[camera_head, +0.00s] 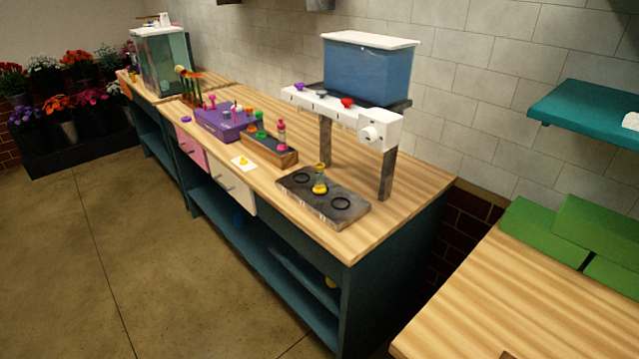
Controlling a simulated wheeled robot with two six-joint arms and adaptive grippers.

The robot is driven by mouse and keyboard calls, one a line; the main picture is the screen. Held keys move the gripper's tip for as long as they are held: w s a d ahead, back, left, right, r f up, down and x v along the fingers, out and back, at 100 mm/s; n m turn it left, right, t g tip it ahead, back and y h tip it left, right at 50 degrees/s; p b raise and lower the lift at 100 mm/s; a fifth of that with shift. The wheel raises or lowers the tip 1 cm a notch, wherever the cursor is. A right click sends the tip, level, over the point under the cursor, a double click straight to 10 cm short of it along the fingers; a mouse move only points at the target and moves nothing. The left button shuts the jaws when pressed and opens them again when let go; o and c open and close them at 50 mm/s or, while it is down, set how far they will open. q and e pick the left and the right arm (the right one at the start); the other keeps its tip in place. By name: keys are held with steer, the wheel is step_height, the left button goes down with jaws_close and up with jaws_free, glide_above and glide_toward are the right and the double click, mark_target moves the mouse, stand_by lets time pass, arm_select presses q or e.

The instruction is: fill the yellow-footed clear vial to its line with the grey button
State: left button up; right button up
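A small clear vial with a yellow foot (320,188) stands upright on the middle of the dark dispenser base (298,181), between two ring marks. Its top also looks yellow. Its fill line and any liquid are too small to tell. Above it is a white dispenser bar (380,118) with a purple button (299,87) and a red button (347,102). A small greyish part between them may be the grey button, but I cannot be sure. A blue-filled tank (365,75) with a white lid sits above the bar. Neither of my grippers is in view.
Left of the base, a wooden rack (270,151) and a purple rack (217,124) hold small coloured items. A white card (238,164) with a yellow item lies near the front edge. The wooden counter (378,235) right of the base is bare. Green blocks (598,228) stand at right.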

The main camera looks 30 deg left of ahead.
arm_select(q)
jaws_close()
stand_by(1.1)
